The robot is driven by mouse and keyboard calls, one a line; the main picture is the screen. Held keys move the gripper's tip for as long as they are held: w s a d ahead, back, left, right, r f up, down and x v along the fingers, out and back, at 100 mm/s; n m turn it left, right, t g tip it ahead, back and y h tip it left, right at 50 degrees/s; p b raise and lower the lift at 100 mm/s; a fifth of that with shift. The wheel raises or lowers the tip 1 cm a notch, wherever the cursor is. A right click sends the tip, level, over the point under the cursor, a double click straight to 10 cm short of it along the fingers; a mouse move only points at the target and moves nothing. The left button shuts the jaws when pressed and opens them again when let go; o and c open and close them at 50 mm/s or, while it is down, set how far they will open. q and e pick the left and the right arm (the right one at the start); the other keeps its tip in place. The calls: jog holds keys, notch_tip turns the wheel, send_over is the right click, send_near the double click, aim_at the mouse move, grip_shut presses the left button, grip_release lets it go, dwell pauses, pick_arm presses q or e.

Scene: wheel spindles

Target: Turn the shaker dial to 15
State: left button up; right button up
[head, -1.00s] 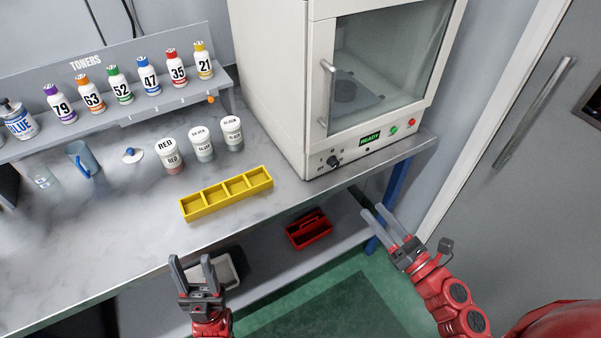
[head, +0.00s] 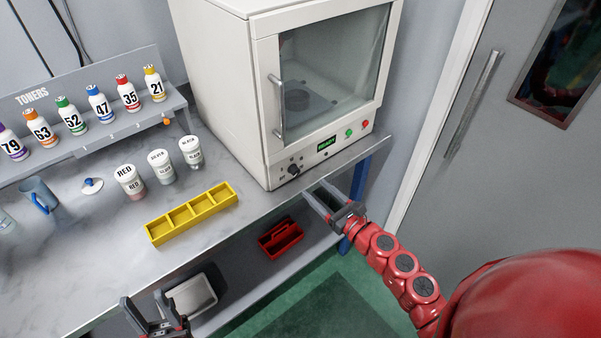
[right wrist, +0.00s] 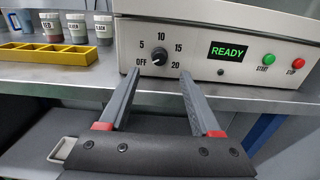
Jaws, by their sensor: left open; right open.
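The display (right wrist: 229,50) reads READY. My right gripper (head: 320,193) is open and empty, just in front of and below the dial; in the right wrist view its fingers (right wrist: 158,75) flank the dial from below. My left gripper (head: 142,300) is open and empty at the bottom left.
A green start button (right wrist: 269,59) and red stop button (right wrist: 298,63) sit right of the display. A yellow tray (head: 192,212) and lidded cups (head: 160,167) stand on the bench. A red caddy (head: 281,238) is on the shelf below.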

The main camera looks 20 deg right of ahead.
aim_at(297, 172)
jog(key=p+x, duration=0.1)
jog(key=x, duration=0.5)
jog(key=shift+w+r+p, duration=0.15)
jog(key=shift+r+p, duration=0.05)
jog(key=shift+p, duration=0.15)
jog(key=shift+w+a+f, duration=0.2)
jog(key=shift+w+a, duration=0.1)
jog(key=shift+w, duration=0.35)
jog(key=shift+c, duration=0.2)
grip_shut()
